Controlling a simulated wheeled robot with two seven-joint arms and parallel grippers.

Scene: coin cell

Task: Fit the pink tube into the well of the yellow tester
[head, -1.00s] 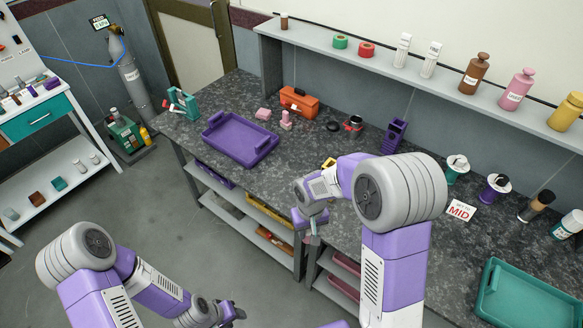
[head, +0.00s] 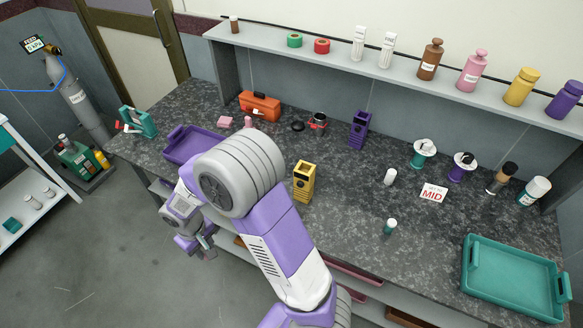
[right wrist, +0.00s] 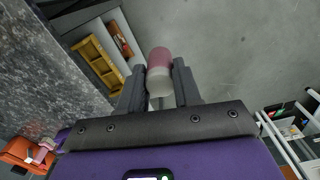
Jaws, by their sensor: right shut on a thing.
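My right gripper (right wrist: 158,82) is shut on the pink tube (right wrist: 159,58), which shows a pink end and a pale whitish body between the fingers in the right wrist view. In the head view my right gripper (head: 205,246) hangs over the floor, in front of the bench's front edge and left of the yellow tester; the tube cannot be made out clearly there. The yellow tester (head: 303,183) stands upright on the bench, just right of my right arm, apart from the gripper. The inside of its well cannot be made out. My left gripper is not in view.
A purple tester (head: 359,130) stands behind the yellow one. A purple tray (head: 180,148) lies left, partly behind my arm. A white vial (head: 390,177), a teal-capped vial (head: 390,227), a MID sign (head: 432,194) and a teal tray (head: 470,290) are to the right.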

